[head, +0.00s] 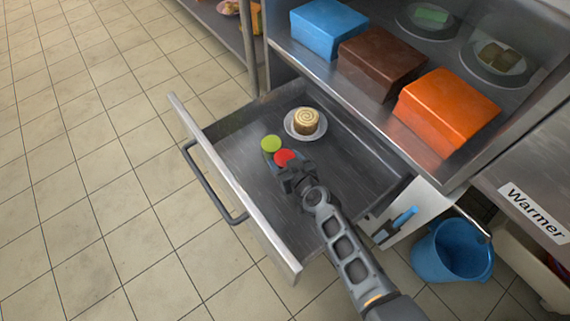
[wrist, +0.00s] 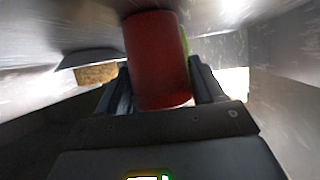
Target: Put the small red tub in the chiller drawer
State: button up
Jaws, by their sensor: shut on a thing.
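The small red tub (head: 284,158) is between the fingers of my gripper (head: 288,172), over or inside the open chiller drawer (head: 235,165). In the wrist view the red tub (wrist: 157,60) fills the space between the dark fingers (wrist: 160,95). My gripper is shut on it. I cannot tell whether the tub touches the drawer floor. A green-topped tub (head: 270,144) stands just beyond the red one, and a sliver of green (wrist: 185,45) shows behind it in the wrist view.
A swirl-topped cake on a plate (head: 306,122) sits at the drawer's back. Blue (head: 328,28), brown (head: 382,60) and orange (head: 447,108) boxes stand on the shelf above. A blue bucket (head: 452,250) is at right. The drawer's near-left floor is clear.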

jog(key=shift+f, duration=0.1)
jog(key=o, duration=1.1)
jog(key=shift+o, duration=0.2)
jog(key=shift+s+d+r+p, duration=0.1)
jog(key=shift+s+r+p, duration=0.1)
jog(key=shift+r+p, duration=0.15)
jog(key=shift+p+v, duration=1.55)
jog(key=shift+v, duration=1.9)
